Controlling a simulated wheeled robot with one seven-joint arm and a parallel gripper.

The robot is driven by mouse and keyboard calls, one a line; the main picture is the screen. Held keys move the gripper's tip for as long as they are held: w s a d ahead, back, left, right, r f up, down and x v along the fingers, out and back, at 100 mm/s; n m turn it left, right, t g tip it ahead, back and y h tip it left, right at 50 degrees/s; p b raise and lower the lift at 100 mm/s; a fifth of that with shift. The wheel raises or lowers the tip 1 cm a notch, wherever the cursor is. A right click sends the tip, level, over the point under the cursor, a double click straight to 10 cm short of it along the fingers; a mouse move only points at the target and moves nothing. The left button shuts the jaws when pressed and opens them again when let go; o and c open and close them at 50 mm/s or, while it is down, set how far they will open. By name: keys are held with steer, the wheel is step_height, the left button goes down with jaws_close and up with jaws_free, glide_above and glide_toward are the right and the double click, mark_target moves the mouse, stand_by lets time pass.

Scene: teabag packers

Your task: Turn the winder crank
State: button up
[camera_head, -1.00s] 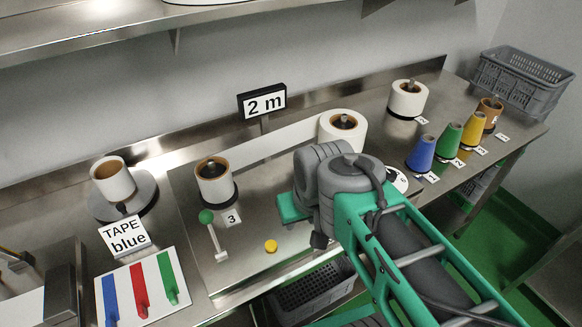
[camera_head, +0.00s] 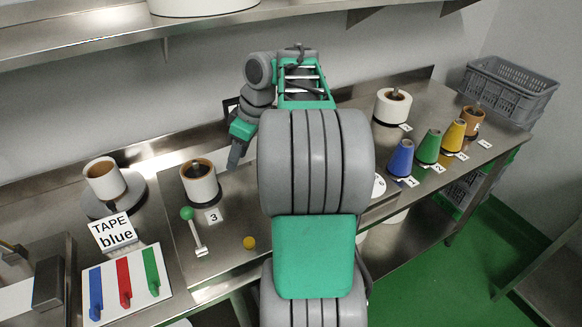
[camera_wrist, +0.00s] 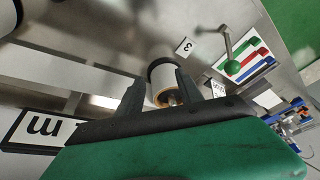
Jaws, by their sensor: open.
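The winder crank (camera_head: 193,232) is a pale bar with a green ball knob (camera_head: 187,213), standing on the steel table in front of the white roll (camera_head: 199,181) by the "3" card. In the wrist view the crank's green knob (camera_wrist: 233,67) shows at the upper right, apart from my fingers. My gripper (camera_head: 235,158) hangs to the right of that roll and behind the crank, touching neither as far as I can see. In the wrist view my gripper (camera_wrist: 158,92) has its two dark fingers spread, with the roll (camera_wrist: 163,82) beyond them.
A "TAPE blue" sign (camera_head: 114,232) and a board with coloured bars (camera_head: 126,285) lie left of the crank. A yellow button (camera_head: 250,242) is to its right. Coloured cones, such as the blue one (camera_head: 401,158), and a grey crate (camera_head: 507,90) stand at the right.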

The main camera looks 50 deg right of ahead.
steer(key=s+d+f+n, duration=0.15)
steer(key=s+d, duration=0.25)
steer(key=d, duration=0.4)
steer(key=s+d+f+n, duration=0.15)
steer(key=s+d, duration=0.25)
steer(key=d, duration=0.4)
steer(key=shift+y, duration=0.3)
steer(key=b+x, duration=0.1)
steer(key=x, duration=0.1)
steer(key=b+x, duration=0.1)
steer(key=x, duration=0.2)
steer(key=d+b+x, duration=0.1)
steer(key=x, duration=0.1)
steer(key=shift+a+f+b, duration=0.15)
steer(key=shift+f+b, duration=0.2)
steer(key=shift+f, duration=0.1)
steer(key=shift+w+f, duration=0.1)
steer(key=shift+f, duration=0.1)
jaws_close()
